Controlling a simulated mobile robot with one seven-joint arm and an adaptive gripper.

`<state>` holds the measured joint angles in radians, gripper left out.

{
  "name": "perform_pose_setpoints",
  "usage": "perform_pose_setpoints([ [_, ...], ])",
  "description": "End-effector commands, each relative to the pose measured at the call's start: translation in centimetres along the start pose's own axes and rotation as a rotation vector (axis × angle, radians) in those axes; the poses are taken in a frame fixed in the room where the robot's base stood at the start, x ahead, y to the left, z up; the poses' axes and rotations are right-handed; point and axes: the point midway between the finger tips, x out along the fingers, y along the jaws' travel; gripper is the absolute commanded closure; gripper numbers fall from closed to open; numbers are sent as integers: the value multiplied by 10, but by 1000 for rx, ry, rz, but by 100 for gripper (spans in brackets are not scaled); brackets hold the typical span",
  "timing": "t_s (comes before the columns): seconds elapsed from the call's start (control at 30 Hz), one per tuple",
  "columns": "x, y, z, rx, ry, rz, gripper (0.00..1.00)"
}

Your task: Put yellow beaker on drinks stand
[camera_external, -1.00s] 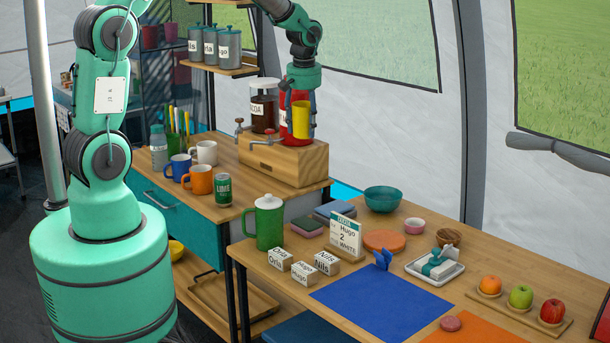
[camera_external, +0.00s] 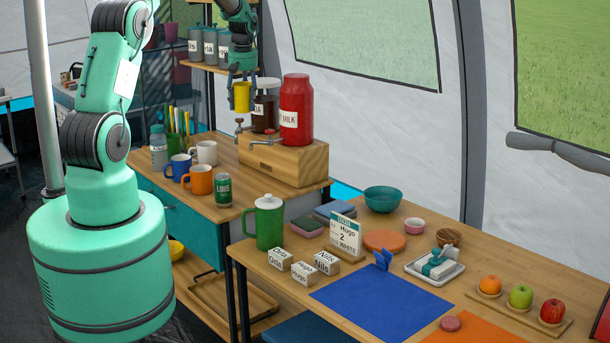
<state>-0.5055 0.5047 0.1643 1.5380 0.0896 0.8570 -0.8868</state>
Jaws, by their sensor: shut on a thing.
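My gripper (camera_external: 242,84) is shut on the yellow beaker (camera_external: 242,100). It holds the beaker upright in the air, to the left of the two jars and above the wooden drinks stand's left end. The drinks stand (camera_external: 296,165) is a wooden block with small taps on its front, on the far counter. A dark jar with a white lid (camera_external: 264,108) and a red jar labelled MILK (camera_external: 295,105) stand on it. The beaker appears clear of the counter; its exact distance from the dark jar cannot be told.
A white mug (camera_external: 204,152), a blue mug (camera_external: 179,167), an orange mug (camera_external: 198,180) and a green can (camera_external: 223,189) stand on the counter left of the stand. Grey canisters (camera_external: 210,45) sit on a shelf behind my gripper. A green jug (camera_external: 268,225) stands on the front table.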

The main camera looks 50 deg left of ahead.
Motion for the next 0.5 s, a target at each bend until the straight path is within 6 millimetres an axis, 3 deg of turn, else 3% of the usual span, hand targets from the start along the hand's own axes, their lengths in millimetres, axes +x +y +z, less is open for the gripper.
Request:
perform_pose_setpoints([
  [0.1, 7, -23, -44, -54, -1, -6, 74],
  [0.27, 15, -56, -97, -121, -1, -10, 74],
  [0.5, 30, -116, -173, -224, -2, -19, 74],
])
